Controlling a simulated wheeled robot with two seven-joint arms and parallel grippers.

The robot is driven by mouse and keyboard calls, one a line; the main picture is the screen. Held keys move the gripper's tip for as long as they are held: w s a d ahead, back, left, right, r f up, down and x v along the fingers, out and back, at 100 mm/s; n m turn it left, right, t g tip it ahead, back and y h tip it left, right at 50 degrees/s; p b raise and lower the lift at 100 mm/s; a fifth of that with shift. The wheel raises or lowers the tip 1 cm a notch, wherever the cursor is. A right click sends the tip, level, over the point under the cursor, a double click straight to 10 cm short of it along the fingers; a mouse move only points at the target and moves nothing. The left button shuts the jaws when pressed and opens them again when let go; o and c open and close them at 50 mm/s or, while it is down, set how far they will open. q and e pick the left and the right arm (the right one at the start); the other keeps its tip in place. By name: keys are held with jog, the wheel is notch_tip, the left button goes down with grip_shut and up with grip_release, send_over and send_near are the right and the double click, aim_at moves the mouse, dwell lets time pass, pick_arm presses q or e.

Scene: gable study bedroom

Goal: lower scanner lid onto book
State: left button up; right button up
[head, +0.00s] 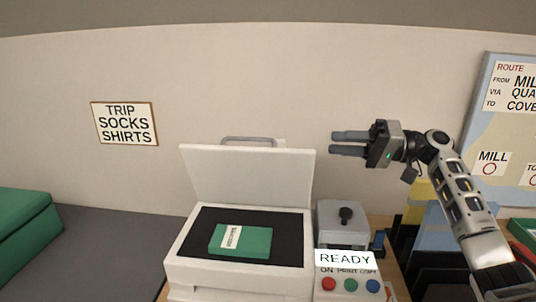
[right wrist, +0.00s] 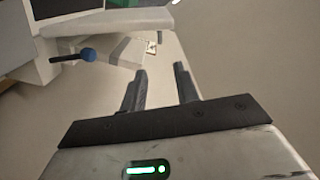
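The scanner (head: 185,262) stands open on the desk. Its white lid (head: 245,180) is raised, leaning up at the back, with a grey bar handle (head: 249,139) on its far upper edge. A green book (head: 258,243) with a white label lies on the dark scanner bed (head: 203,228). My right gripper (head: 350,143) is in the air right of the lid, about level with its top edge, fingers pointing left. Its fingers are apart and empty, also in the right wrist view (right wrist: 160,82). It does not appear to touch the lid. My left gripper is out of view.
A map board (head: 500,130) hangs at right. A green case (head: 25,228) is at left. Space above the scanner is clear.

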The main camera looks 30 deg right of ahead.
aim_at(268, 140)
jog(key=p+x, duration=0.4)
jog(key=x, duration=1)
jog(key=shift+w+a, duration=0.2)
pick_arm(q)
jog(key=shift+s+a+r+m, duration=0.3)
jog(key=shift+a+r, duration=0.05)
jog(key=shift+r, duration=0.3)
pick_arm(e)
jog(key=shift+w+a, duration=0.4)
jog(key=shift+a, duration=0.1)
grip_shut()
